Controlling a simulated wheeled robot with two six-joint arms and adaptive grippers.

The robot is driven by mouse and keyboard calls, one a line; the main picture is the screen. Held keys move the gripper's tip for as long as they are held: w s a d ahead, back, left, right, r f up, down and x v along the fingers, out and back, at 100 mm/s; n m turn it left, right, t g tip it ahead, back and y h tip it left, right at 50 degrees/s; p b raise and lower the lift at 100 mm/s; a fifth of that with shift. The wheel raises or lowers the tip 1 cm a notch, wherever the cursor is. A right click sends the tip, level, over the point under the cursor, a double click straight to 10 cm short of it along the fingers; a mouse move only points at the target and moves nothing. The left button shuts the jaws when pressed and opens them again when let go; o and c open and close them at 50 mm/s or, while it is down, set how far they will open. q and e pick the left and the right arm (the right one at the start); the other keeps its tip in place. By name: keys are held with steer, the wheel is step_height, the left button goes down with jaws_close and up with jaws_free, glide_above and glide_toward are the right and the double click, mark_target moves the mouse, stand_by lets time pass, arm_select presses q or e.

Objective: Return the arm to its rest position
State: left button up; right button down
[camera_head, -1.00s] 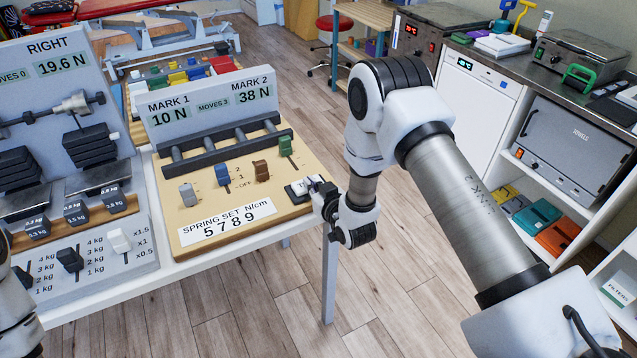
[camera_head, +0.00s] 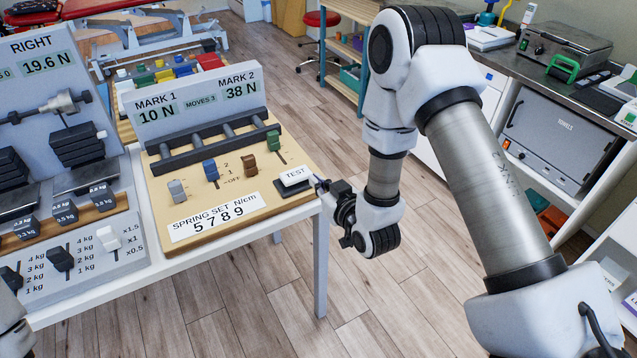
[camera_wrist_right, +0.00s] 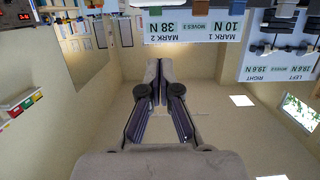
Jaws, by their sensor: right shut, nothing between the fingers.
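My right arm (camera_head: 475,180) comes in from the lower right and bends down at its elbow. Its gripper (camera_head: 322,186) is just right of the spring board (camera_head: 255,198), at the table's right edge, near the white TEST button (camera_head: 295,175). A small gap appears between the fingertips and the button. In the right wrist view the gripper's fingers (camera_wrist_right: 160,68) come together at their tips, shut and empty. Of my left arm only a white part (camera_head: 12,325) shows at the lower left edge; its gripper is out of view.
The display (camera_head: 200,105) reads MARK 1 10 N, MARK 2 38 N, MOVES 3. A weight rig (camera_head: 60,120) stands left. A counter with a grey oven (camera_head: 560,130) and shelves is at right. Open wooden floor (camera_head: 270,300) lies in front of and right of the table.

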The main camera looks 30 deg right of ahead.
steer(key=shift+w+f, duration=0.1)
stand_by(0.3)
steer(key=s+a+f+g, duration=0.2)
steer(key=s+f+g, duration=0.4)
steer(key=s+f, duration=0.9)
steer(key=s+f+g, duration=0.4)
steer(key=s, duration=0.4)
steer(key=s+f+g, duration=0.4)
steer(key=s+g, duration=0.1)
steer(key=s, duration=0.3)
steer(key=shift+m+h, duration=0.3)
steer(key=shift+m, duration=0.1)
